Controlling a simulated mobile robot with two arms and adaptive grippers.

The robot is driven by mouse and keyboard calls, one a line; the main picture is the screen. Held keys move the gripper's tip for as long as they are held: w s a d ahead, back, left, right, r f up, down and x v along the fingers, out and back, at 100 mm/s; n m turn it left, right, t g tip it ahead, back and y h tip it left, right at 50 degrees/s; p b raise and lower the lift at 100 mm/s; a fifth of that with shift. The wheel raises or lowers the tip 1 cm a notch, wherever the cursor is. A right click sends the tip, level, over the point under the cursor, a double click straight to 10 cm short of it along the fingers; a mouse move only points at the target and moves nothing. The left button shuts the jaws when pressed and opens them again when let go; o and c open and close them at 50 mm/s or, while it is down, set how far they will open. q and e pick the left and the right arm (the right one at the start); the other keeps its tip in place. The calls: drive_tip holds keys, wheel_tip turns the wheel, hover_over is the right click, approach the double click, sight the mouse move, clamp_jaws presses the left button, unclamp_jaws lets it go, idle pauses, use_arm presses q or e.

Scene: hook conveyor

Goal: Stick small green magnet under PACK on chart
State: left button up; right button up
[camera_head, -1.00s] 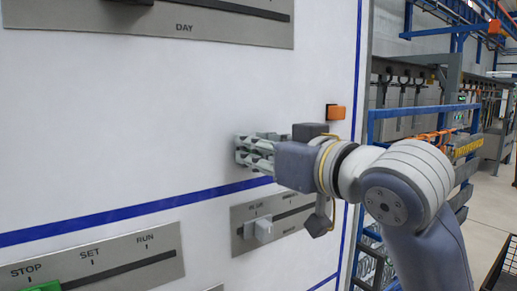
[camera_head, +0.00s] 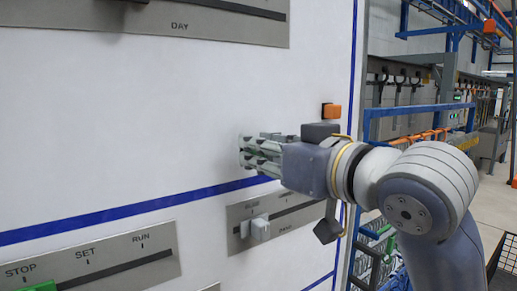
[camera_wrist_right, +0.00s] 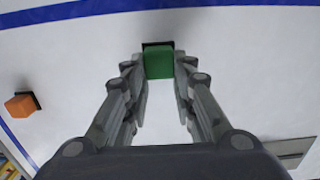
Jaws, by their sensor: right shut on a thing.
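The small green magnet (camera_wrist_right: 158,64), a green block with a dark backing, sits between the fingertips of my right gripper (camera_wrist_right: 159,75) in the wrist view. The gripper is shut on it, close in front of the white chart (camera_head: 150,120); whether the backing touches the chart I cannot tell. In the head view my right gripper (camera_head: 258,153) hides the magnet and is above the blue horizontal line. No PACK label is readable in these frames. My left gripper is not in view.
An orange block (camera_head: 331,111) is on the chart at the right; it also shows in the wrist view (camera_wrist_right: 21,105). Below are a grey strip with a pale slider (camera_head: 260,229) and a STOP/SET/RUN strip (camera_head: 110,258) with a green block (camera_head: 40,286). A DAY strip (camera_head: 180,27) is above.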

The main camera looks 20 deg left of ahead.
drive_tip(key=shift+v, duration=2.35)
drive_tip(key=shift+f, duration=0.15)
